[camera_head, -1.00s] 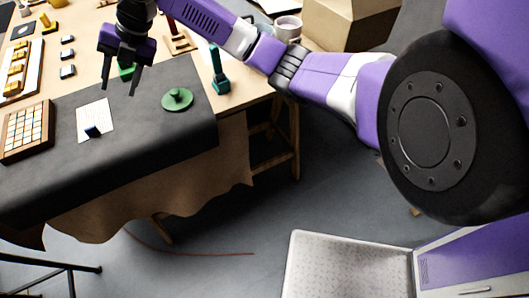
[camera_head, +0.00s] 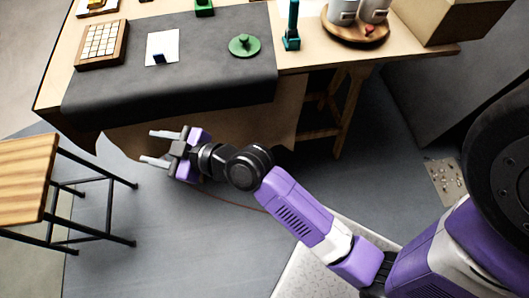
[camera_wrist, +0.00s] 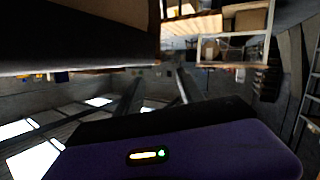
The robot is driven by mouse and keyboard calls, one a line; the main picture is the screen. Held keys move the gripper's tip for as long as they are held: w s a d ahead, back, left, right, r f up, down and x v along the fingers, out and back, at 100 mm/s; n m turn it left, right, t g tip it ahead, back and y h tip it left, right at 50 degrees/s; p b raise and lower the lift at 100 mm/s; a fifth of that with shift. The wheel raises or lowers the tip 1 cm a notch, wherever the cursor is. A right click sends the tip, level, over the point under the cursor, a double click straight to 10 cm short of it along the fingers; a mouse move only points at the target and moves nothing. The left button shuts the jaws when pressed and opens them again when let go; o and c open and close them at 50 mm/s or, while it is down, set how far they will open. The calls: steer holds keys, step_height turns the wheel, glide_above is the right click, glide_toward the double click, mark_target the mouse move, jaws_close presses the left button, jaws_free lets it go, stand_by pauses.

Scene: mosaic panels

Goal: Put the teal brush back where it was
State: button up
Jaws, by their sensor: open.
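A teal brush (camera_head: 292,25) stands upright at the right side of the work table, just beyond the dark mat's right edge. Its wide base is on the bare wood. My gripper (camera_head: 152,147) is open and empty. It is in front of the table, by the hanging brown cloth, with its fingers pointing left, well away from the brush. In the wrist view the two fingers (camera_wrist: 157,92) are apart with nothing between them. I cannot make out the brush in that view.
The dark mat (camera_head: 210,80) holds a round green handled piece (camera_head: 244,45), a white sheet (camera_head: 165,45) and a tile tray (camera_head: 102,45). A round wooden tray (camera_head: 352,33) with cups is right of the brush. A stool (camera_head: 28,180) stands at left.

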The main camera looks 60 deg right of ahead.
steer(key=s+f+m+h, duration=0.2)
steer(key=s+f+m, duration=0.15)
steer(key=s, duration=0.85)
steer(key=s+d+r, duration=0.2)
steer(key=s+r, duration=0.2)
steer(key=s, duration=0.6)
steer(key=s+d+r+m+h, duration=0.1)
steer(key=s+d+r, duration=0.2)
steer(key=s, duration=0.8)
steer(key=shift+d+r, duration=0.15)
steer(key=shift+r, duration=0.25)
steer(key=shift+c, duration=0.3)
